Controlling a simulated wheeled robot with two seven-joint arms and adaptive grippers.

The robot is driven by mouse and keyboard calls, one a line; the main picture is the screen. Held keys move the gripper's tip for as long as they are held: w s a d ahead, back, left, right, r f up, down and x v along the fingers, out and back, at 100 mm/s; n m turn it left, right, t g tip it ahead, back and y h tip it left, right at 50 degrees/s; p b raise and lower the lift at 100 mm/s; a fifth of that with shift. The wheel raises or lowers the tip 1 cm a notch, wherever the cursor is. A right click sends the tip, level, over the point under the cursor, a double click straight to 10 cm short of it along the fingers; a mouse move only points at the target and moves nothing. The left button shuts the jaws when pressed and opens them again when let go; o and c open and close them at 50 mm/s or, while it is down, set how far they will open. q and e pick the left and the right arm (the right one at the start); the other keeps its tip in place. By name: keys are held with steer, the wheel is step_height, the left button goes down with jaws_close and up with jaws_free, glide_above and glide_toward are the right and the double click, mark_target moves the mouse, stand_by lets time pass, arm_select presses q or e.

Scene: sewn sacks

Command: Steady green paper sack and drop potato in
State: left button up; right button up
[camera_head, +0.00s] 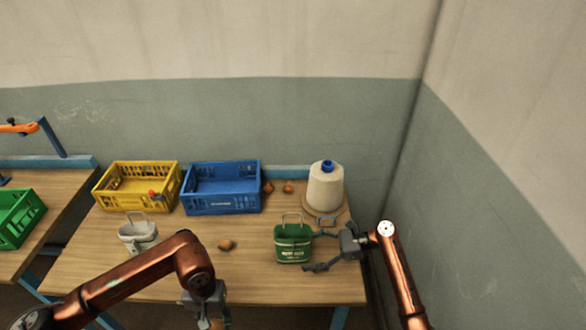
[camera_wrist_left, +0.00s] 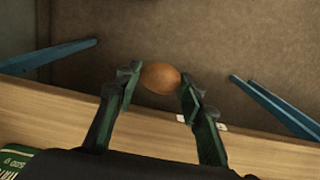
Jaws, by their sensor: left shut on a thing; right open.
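The green paper sack (camera_head: 293,246) stands upright on the table with its handle up. Its corner also shows at the lower left of the left wrist view (camera_wrist_left: 14,162). My right gripper (camera_head: 318,252) is open at the sack's right side, fingers pointing towards it; I cannot tell whether they touch it. My left gripper (camera_head: 208,316) is low at the front of the head view, partly cut off by the frame edge. In the left wrist view it (camera_wrist_left: 160,88) is shut on a brown potato (camera_wrist_left: 160,77), held beyond the table edge above the floor.
Another potato (camera_head: 225,245) lies on the table left of the green sack. A white sack (camera_head: 137,236) stands further left. Yellow (camera_head: 137,198) and blue (camera_head: 222,203) crates, two onions (camera_head: 288,187) and a twine cone (camera_head: 325,188) are at the back. A wall stands at the right.

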mark_target(296, 253)
steer(key=shift+x, duration=2.05)
steer(key=c, duration=1.1)
